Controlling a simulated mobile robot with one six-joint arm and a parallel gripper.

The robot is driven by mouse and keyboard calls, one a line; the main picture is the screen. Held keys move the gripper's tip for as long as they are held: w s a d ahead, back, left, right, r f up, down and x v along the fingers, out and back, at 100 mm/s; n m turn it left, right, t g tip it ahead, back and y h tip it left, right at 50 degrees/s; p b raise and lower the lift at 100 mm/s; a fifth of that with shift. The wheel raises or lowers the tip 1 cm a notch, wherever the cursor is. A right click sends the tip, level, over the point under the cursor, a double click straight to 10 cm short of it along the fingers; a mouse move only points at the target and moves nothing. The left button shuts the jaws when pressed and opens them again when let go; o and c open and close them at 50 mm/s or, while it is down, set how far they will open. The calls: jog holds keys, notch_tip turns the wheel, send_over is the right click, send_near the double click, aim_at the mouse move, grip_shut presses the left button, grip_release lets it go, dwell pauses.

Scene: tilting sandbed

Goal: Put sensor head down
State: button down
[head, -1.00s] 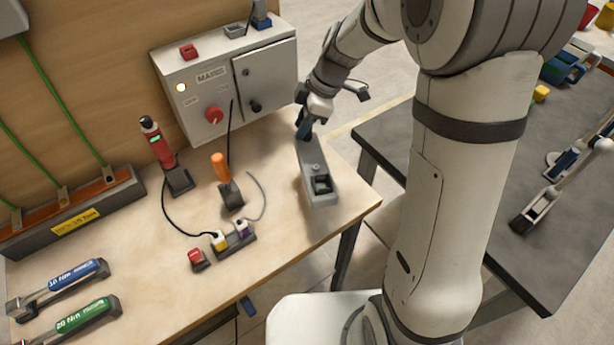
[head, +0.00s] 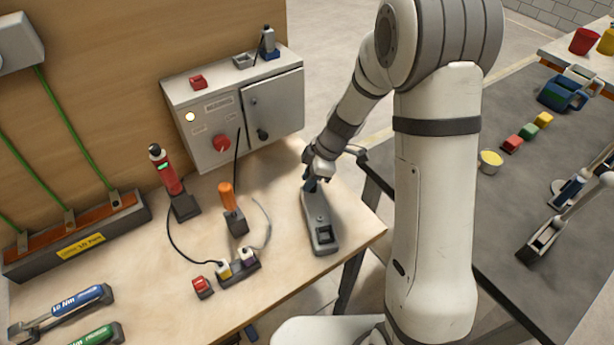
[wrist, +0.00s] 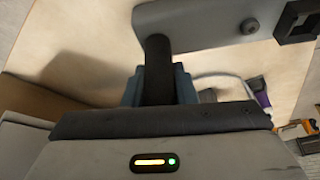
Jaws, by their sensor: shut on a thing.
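The sensor head (head: 318,222) is a long grey block with a small knob and a dark square socket at its near end. It is at the right end of the wooden bench, by the right edge. My gripper (head: 311,184) is at its far end. In the wrist view, blue fingers (wrist: 160,88) are shut around a dark post (wrist: 158,65). The grey bar (wrist: 205,22) of the sensor head runs across the top of that view. The sensor head is at or just above the bench top; I cannot tell whether it touches.
A grey cabinet (head: 233,108) stands behind. A red tool (head: 168,172), an orange-handled tool (head: 229,198), a socket strip (head: 240,272) and a red button box (head: 202,288) are to the left. A dark table (head: 470,220) stands across a gap to the right.

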jog(key=shift+f+b, duration=0.15)
jog(key=shift+b, duration=0.15)
jog(key=c, duration=1.2)
grip_release()
jog(key=shift+r, duration=0.2)
jog(key=shift+r+p, duration=0.2)
jog(key=shift+p, duration=0.15)
jog(key=b+v, duration=0.2)
jog(key=v, duration=0.9)
jog(key=s+d+r+m+t+h, duration=0.1)
jog(key=s+d+r+m, duration=0.1)
jog(key=s+m, duration=0.4)
jog(key=s+d+r+m+t+h, duration=0.1)
jog(key=s+d+r+m+h, duration=0.1)
jog(key=s+d+m, duration=0.3)
jog(key=s+d+r+m+t+h, duration=0.1)
jog(key=s+d+r+m, duration=0.2)
jog(key=s+m, duration=0.4)
jog(key=shift+s+d+r+m, duration=0.1)
jog(key=shift+s+r+m, duration=0.05)
jog(key=shift+s, duration=0.5)
jog(key=shift+s+d+r+m, duration=0.1)
jog(key=shift+s+r+m, duration=0.05)
jog(key=shift+s, duration=0.55)
